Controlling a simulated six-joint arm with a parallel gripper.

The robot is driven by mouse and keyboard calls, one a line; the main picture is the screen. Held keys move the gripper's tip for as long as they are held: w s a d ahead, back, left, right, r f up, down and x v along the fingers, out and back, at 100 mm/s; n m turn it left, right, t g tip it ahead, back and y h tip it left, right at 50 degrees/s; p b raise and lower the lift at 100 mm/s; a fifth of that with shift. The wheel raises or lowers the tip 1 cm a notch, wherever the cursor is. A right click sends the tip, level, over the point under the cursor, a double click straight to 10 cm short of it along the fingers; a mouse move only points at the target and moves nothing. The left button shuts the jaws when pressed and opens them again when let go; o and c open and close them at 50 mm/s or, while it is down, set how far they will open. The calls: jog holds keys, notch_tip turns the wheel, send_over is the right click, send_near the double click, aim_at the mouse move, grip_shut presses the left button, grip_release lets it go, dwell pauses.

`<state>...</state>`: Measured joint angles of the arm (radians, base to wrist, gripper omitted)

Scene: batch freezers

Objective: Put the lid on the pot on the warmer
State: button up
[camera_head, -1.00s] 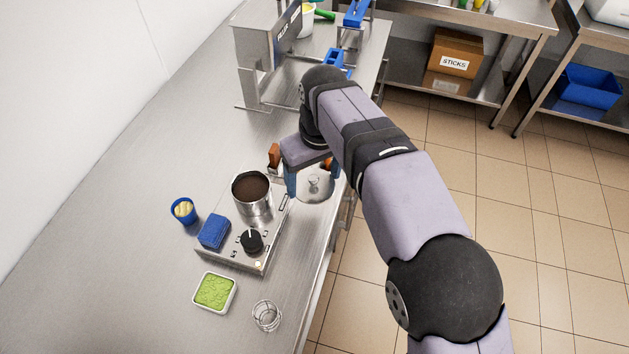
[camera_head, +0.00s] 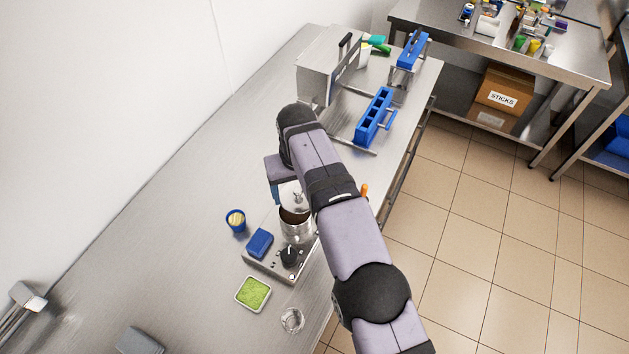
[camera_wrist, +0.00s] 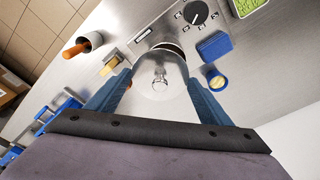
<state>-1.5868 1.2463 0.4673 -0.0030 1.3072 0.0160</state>
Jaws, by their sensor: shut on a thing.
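The steel pot (camera_head: 297,234) stands on the warmer (camera_head: 262,269), with dark contents. In the head view the lid overlaps the pot's far edge and leaves the near part of the opening uncovered. I cannot tell whether lid and pot touch. In the wrist view the lid hides most of the pot.
A blue block (camera_head: 260,242) sits on the warmer beside its black knob (camera_head: 290,256). A blue cup (camera_head: 236,221), a green-filled tray (camera_head: 253,293) and a clear glass (camera_head: 292,320) stand nearby. A machine (camera_head: 330,65) and blue rack (camera_head: 374,118) stand beyond.

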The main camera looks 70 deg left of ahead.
aim_at(294, 198)
jog(key=shift+s+a+r+p, duration=0.1)
jog(key=shift+s+p, duration=0.1)
jog(key=shift+s, duration=0.15)
jog(key=shift+s+r+p, duration=0.1)
jog(key=shift+s+p, duration=0.05)
jog(key=shift+s, duration=0.15)
jog(key=shift+f, duration=0.2)
jog(key=shift+f, duration=1.95)
jog(key=shift+f+b, duration=0.75)
jog(key=shift+f, duration=0.15)
jog(key=shift+f+b, duration=0.3)
jog(key=shift+b, duration=0.25)
dwell(0.3)
jog(key=o, duration=1.1)
jog(key=shift+o, duration=0.8)
